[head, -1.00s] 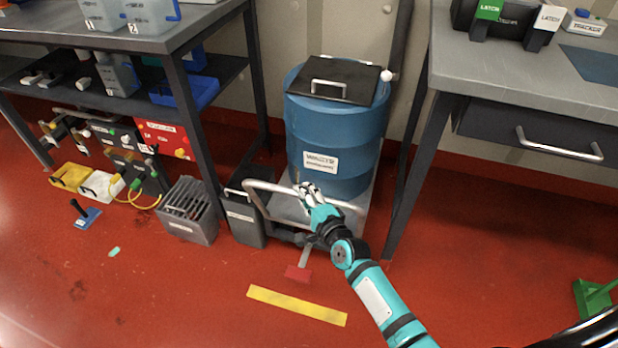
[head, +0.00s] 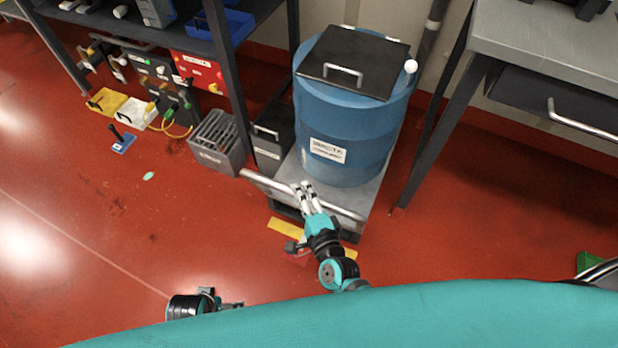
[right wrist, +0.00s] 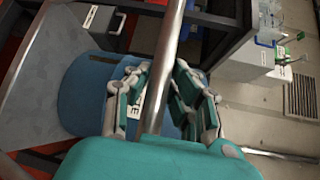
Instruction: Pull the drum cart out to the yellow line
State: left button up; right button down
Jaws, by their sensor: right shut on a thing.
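The drum cart's deck (head: 368,203) carries a blue drum (head: 345,135) with a black lid. Its pale handle bar (head: 262,183) faces me. My right gripper (head: 307,190) is shut on this bar; in the right wrist view the bar (right wrist: 166,65) runs between the fingers.
A dark bin (head: 270,145) stands close left of the cart, beside a grey slotted crate (head: 217,143). A grey workbench (head: 545,45) with a drawer stands to the right. The red floor in front and left is mostly clear.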

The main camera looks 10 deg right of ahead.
jog(key=shift+s+f, duration=0.15)
jog(key=c, duration=1.2)
grip_release()
jog(key=shift+o, duration=0.2)
jog(key=v, duration=1.2)
